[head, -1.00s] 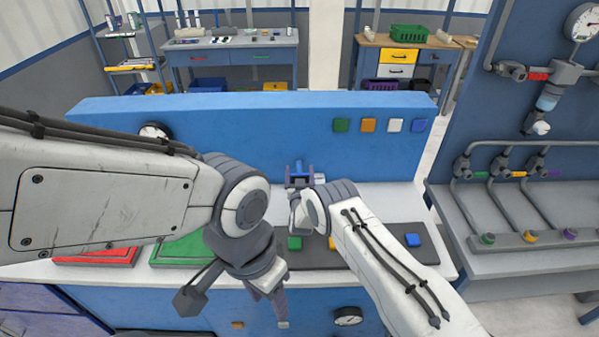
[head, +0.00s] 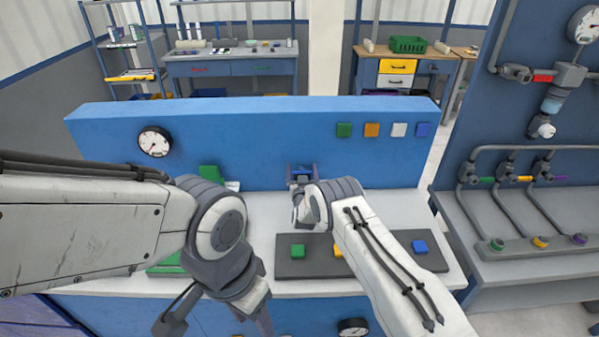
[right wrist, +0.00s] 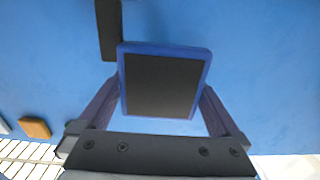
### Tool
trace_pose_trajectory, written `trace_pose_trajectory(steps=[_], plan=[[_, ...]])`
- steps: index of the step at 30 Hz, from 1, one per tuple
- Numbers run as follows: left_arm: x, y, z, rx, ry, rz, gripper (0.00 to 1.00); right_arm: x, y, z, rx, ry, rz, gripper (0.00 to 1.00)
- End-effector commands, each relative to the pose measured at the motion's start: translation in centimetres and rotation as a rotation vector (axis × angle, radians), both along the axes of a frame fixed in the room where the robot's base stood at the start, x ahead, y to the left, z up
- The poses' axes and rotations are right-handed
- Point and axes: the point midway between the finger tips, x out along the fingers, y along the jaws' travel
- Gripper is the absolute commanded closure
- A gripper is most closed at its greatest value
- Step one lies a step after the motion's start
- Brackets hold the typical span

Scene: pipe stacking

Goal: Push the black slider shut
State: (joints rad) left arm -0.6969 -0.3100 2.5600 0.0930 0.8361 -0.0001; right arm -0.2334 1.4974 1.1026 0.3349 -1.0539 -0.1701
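My right gripper (head: 302,172) is at the blue wall panel (head: 270,130), above the white bench top. In the right wrist view its two fingers (right wrist: 162,108) stand wide apart, one on each side of a dark square face with a blue rim (right wrist: 160,85). I cannot tell whether the fingers touch it. A black upright bar (right wrist: 109,30) lies beside its upper left corner. I cannot tell which of these dark parts is the slider. My left gripper (head: 264,322) hangs low at the bench's front, mostly hidden by its own wrist.
A dark board carries a green block (head: 297,251) and a blue block (head: 419,247); a yellow one is partly behind my right arm. Coloured squares (head: 372,130) and a gauge (head: 154,142) are on the wall. Piping (head: 530,200) stands at the right.

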Motion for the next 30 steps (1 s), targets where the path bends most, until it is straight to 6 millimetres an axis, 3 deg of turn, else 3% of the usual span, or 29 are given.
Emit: trace_pose_trajectory(steps=[11,30], plan=[[0.0,0.0,-0.1,0.0,0.0,0.0,0.5,-0.7,0.1,0.0,0.0,0.0,0.0,0.0],[0.0,0.0,-1.5,0.0,0.0,0.0,0.5,-9.7,0.7,-0.1,-0.001,0.001,0.001,0.0]])
